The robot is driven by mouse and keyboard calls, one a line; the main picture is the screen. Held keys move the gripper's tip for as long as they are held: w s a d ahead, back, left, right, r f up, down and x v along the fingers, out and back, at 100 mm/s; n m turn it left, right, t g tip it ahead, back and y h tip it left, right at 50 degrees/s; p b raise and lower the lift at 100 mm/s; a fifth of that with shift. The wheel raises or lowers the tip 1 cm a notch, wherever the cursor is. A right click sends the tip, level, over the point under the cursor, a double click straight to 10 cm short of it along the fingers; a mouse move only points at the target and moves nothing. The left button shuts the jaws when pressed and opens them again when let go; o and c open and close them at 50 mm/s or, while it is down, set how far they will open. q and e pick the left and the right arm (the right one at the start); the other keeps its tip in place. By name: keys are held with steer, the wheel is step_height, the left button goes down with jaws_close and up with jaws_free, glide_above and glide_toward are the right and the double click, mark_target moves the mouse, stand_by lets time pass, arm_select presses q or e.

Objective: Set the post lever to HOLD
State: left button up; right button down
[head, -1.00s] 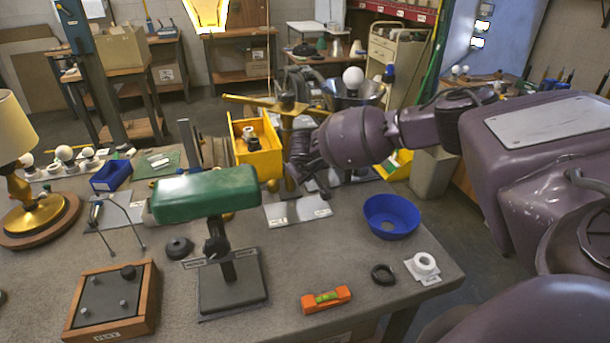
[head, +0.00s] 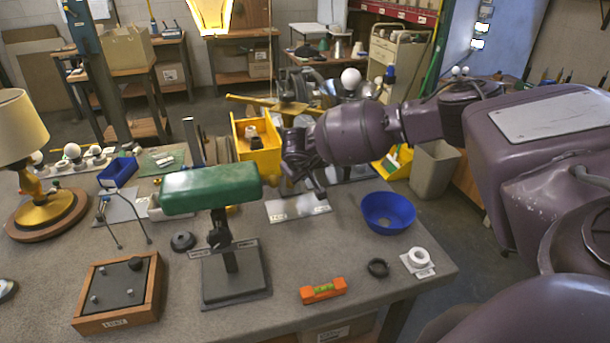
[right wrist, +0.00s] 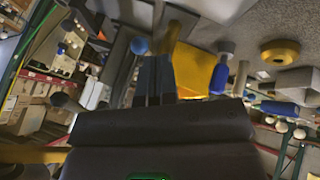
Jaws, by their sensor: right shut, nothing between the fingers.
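The green-shaded lamp (head: 210,190) stands upright on a dark square base. A dark lever knob (head: 218,237) shows on its post, beside a crossbar (head: 222,248) with a small label at each end. The labels are too small to read, so I cannot tell the lever's setting. My right gripper (head: 319,191) is right of and behind the lamp, above a pale labelled plate (head: 298,208), and apart from the lever. In the right wrist view its fingers (right wrist: 155,82) are together and empty. My left gripper is out of view.
A blue bowl (head: 388,212), orange level (head: 323,291), black ring (head: 378,268) and white fitting (head: 417,262) lie to the right. A wooden-framed box (head: 118,294) is front left. A yellow bin (head: 258,150) stands behind. The table before the lamp is clear.

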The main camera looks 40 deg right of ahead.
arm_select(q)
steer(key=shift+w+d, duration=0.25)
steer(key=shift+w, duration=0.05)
arm_select(e)
steer(key=d+v, duration=0.1)
steer(key=v, duration=0.5)
steer(key=shift+s+r, duration=0.35)
steer(key=shift+s, duration=0.15)
